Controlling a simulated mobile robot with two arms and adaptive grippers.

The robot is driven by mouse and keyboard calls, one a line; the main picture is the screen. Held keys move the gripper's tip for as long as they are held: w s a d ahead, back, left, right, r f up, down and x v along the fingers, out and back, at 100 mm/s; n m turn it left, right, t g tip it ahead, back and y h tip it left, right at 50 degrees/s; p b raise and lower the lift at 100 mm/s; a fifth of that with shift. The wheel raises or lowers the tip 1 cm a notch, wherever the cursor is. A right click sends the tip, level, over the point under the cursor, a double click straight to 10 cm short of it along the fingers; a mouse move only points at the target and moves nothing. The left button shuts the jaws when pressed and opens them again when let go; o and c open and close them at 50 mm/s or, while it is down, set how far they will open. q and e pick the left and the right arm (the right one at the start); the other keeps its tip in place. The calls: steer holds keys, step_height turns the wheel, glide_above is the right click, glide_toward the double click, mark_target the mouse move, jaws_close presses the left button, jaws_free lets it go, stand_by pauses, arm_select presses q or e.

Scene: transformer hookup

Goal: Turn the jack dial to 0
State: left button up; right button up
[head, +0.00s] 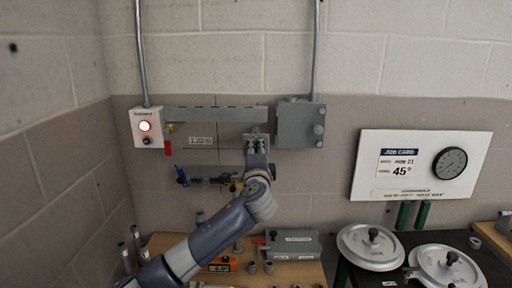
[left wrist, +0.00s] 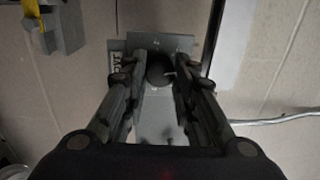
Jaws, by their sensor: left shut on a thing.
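The jack dial (left wrist: 160,74) is a dark round knob on a grey plate (left wrist: 185,44) in the left wrist view. Small marks and part of a label show on the plate; I cannot read the dial's setting. My left gripper (left wrist: 160,82) is shut on the dial, one finger on each side. In the head view my left gripper (head: 256,143) reaches up to the wall below the grey rail and hides the dial. My right gripper is in neither view.
A grey wall box (head: 301,124) hangs right of my gripper. A control box with a lit button (head: 145,126) is at left. A job card board (head: 421,166) reads 45°. A bench with a grey case (head: 292,244) and round lids (head: 370,247) stands below.

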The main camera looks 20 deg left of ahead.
arm_select(q)
steer(key=shift+f+m+p, duration=0.1)
steer(key=shift+m+p, duration=0.5)
steer(key=shift+m, duration=0.5)
steer(key=o, duration=1.1)
steer(key=v, duration=1.2)
